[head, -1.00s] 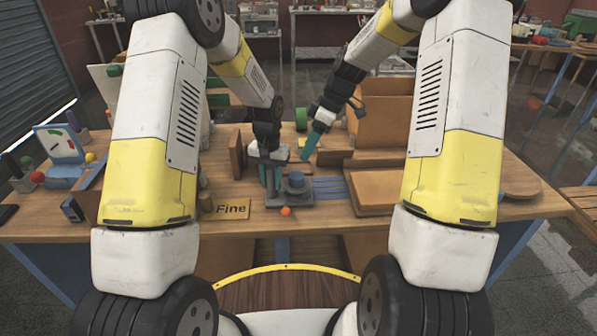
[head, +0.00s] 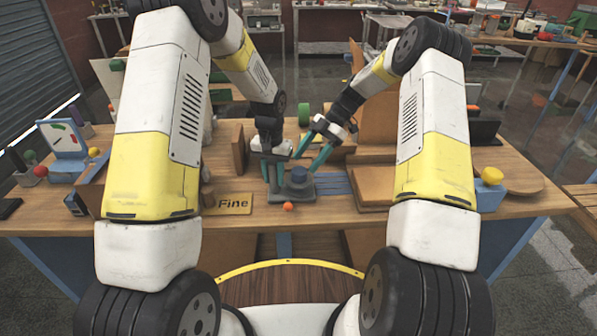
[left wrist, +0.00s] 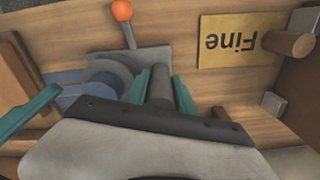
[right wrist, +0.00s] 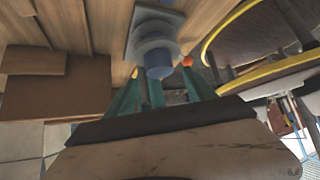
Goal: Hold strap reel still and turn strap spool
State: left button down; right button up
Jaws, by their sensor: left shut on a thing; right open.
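The strap reel has a grey base (head: 306,195) on the table, with a blue round spool (head: 298,174) on top and an orange ball knob (head: 288,207) at its front. My left gripper (head: 272,182) is shut on a grey upright post (left wrist: 160,84) of the reel, its teal fingers on either side. My right gripper (head: 304,164) is open above and behind the spool. In the right wrist view the spool (right wrist: 159,62) shows ahead, between the two spread teal fingers. Contact between these fingers and the spool cannot be made out.
Blue straps (head: 334,184) lie right of the reel. A "Fine" sign (head: 228,204) lies to the left. A brown upright board (head: 238,150) stands behind the sign. Brown boxes and boards (head: 362,193) occupy the right. A yellow knob on a blue box (head: 490,178) stands further right.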

aim_at(299, 170)
jog(key=x, duration=0.5)
jog(key=shift+f, duration=0.1)
jog(key=c, duration=1.4)
